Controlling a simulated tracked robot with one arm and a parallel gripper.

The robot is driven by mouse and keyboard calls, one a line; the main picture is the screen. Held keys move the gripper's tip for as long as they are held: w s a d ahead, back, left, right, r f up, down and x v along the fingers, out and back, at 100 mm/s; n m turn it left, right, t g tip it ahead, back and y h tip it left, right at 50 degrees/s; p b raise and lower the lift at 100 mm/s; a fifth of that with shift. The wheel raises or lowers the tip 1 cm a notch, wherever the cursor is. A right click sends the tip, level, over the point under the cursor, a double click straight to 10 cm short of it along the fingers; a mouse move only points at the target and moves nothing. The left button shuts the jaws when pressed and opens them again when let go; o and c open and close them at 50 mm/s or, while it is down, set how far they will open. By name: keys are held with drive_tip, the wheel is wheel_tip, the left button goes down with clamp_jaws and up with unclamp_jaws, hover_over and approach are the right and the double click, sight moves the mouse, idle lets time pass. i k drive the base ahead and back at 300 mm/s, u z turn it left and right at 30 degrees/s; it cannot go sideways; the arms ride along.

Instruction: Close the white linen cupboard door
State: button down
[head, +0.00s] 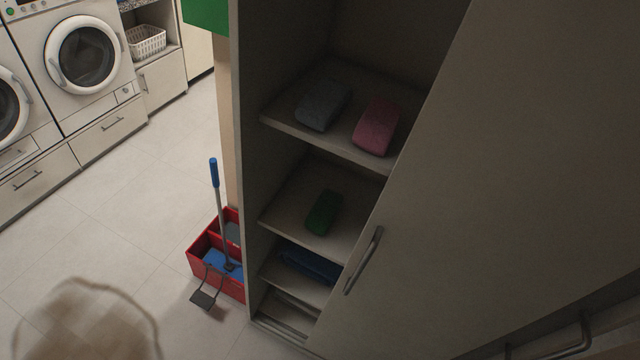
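The white linen cupboard (242,190) stands open in the middle of the head view, its inside in shadow. Its door (500,160) is the large pale panel at right, standing partly open, with a grey bar handle (363,260) near its left edge. Shelves inside hold a grey folded cloth (324,104), a pink one (377,126), a green one (323,213) and a dark blue one (308,262). The door hides the right part of the shelves. I cannot make out my gripper in this view.
A red crate (205,263) with a blue-handled tool (214,172) stands left of the cupboard. White front-loading machines (85,50) and a white basket (146,42) are farther left. A blurred brown shape (85,325) is at bottom left. Pale floor between is clear.

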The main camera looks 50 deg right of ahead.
sight(511, 197)
drive_tip(key=u, duration=0.4)
drive_tip(key=k, duration=0.45)
drive_tip(key=z, duration=2.05)
